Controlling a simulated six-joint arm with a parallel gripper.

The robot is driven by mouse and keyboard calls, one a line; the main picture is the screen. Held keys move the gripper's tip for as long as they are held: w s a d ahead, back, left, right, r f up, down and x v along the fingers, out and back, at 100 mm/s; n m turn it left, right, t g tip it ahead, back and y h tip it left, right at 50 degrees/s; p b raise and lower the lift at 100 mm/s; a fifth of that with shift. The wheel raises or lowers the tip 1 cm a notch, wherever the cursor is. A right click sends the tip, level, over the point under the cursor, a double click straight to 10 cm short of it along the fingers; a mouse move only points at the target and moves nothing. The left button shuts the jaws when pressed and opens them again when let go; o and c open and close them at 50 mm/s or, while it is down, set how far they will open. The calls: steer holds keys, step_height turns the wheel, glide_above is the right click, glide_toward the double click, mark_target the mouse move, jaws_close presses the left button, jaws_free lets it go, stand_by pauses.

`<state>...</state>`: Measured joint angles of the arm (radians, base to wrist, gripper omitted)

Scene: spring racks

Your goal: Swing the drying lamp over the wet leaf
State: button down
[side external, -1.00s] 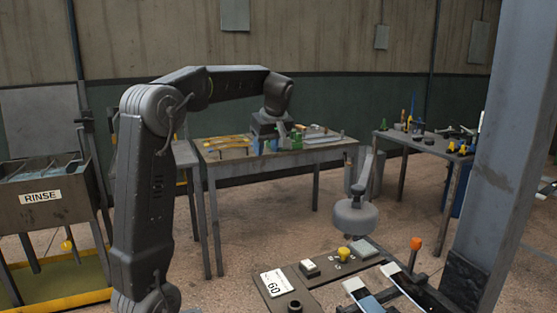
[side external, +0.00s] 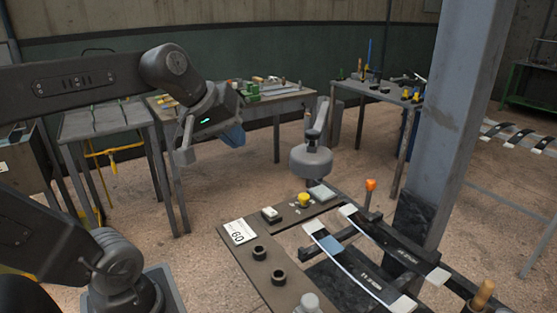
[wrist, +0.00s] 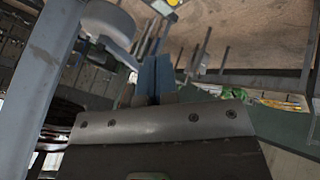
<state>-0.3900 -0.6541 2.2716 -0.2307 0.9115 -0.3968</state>
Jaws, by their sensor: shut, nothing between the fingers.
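The drying lamp (side external: 311,161) has a round grey head on an upright arm, behind the bench panel; its head also appears at the top left of the wrist view (wrist: 108,20). Two dark spring leaves with pale ends lie on the rack at the right. The nearer leaf (side external: 347,262) bears a blue-grey patch and the farther leaf (side external: 392,242) lies beyond it. I cannot tell which is wet. The lamp head is left of and behind both. My gripper (side external: 234,137) is left of the lamp, apart from it. Its blue fingers (wrist: 155,77) are closed together and empty.
The bench panel (side external: 226,230) carries a "60" card, a yellow knob (side external: 304,200), a white button and dark sockets. An orange-topped lever (side external: 370,186) stands by the rack. A grey pillar (side external: 452,110) rises behind the rack. A cluttered table (side external: 293,101) stands behind my gripper.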

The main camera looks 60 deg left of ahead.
mark_target(296, 160)
steer(key=w+d+f, duration=0.1)
steer(key=w+f, duration=0.5)
steer(key=w, duration=0.2)
steer(key=shift+w+d+f, duration=0.25)
steer(key=shift+d+f, duration=0.15)
steer(key=shift+w+d, duration=0.65)
steer(key=shift+d, duration=0.25)
steer(key=shift+w+d, duration=0.65)
steer(key=shift+d, duration=0.2)
